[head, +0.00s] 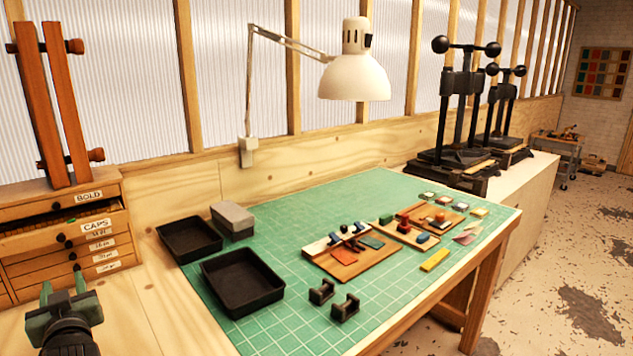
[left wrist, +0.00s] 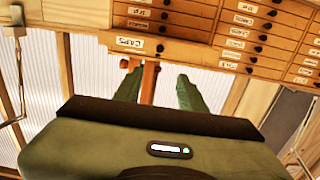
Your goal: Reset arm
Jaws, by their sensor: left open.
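My left gripper (head: 64,299) is at the lower left in the head view, over the pale wooden bench to the left of the green mat. Its two green fingers point up and stand apart with nothing between them. In the left wrist view the fingers (left wrist: 158,88) are also spread and empty. The drawer cabinet (left wrist: 215,30) and a wooden clamp lie beyond them, upside down in that view. My right gripper is in neither view.
Two black trays (head: 242,308) and a grey block (head: 232,218) sit on the mat's left part. Wooden boards with small pieces (head: 350,264) lie mid-mat. A white lamp (head: 355,78) hangs above. Black presses (head: 462,150) stand at the back right. One cabinet drawer (head: 60,232) is partly open.

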